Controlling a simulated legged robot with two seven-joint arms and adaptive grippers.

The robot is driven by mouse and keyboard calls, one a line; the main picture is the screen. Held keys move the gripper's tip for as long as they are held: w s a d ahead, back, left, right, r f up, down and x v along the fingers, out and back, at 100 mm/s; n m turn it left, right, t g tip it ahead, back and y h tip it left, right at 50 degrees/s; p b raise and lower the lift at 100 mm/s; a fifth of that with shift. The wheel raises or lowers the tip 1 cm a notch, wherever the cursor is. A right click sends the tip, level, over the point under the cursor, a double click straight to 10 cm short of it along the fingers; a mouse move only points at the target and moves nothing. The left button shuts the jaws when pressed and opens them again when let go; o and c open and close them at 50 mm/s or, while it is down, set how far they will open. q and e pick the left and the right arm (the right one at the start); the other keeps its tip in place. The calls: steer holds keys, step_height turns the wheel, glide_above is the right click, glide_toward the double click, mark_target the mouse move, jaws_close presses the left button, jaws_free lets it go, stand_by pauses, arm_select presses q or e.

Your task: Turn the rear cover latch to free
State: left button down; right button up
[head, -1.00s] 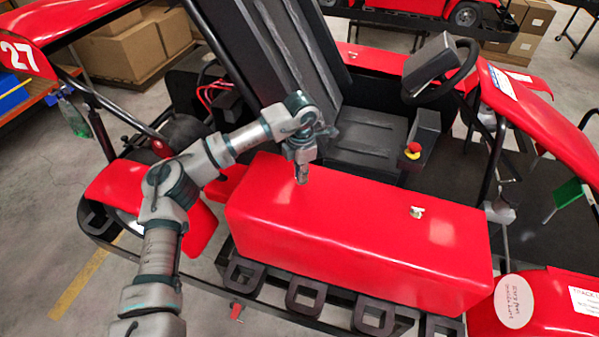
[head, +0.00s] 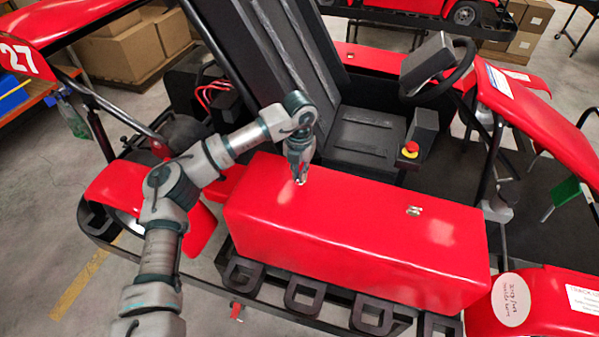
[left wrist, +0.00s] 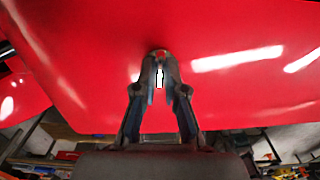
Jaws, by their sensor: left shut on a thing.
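The red side cover (head: 350,235) is a long box along the near side of the kart. The rear cover latch (head: 301,182) is a small metal piece on its top near the left end. My left gripper (head: 299,178) points down onto it, fingers closed about it. In the left wrist view the fingertips (left wrist: 160,66) meet at the latch (left wrist: 160,53) on the red surface. The fingers hide most of the latch, so its angle is unclear. A second metal latch (head: 413,211) sits free further right on the cover. My right gripper is not in view.
The black seat (head: 365,135) and steering wheel (head: 450,70) stand behind the cover. A red and yellow button (head: 410,149) is near its back edge. Black frame loops (head: 305,293) run along the front.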

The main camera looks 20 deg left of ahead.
arm_select(q)
steer(key=shift+w+r, duration=0.1)
steer(key=shift+r, duration=0.05)
stand_by(0.4)
steer(key=c, duration=1.2)
jaws_free()
steer(key=shift+w, duration=0.1)
steer(key=shift+c, duration=0.2)
step_height(320, 180, up, 12)
steer(key=shift+f, duration=0.2)
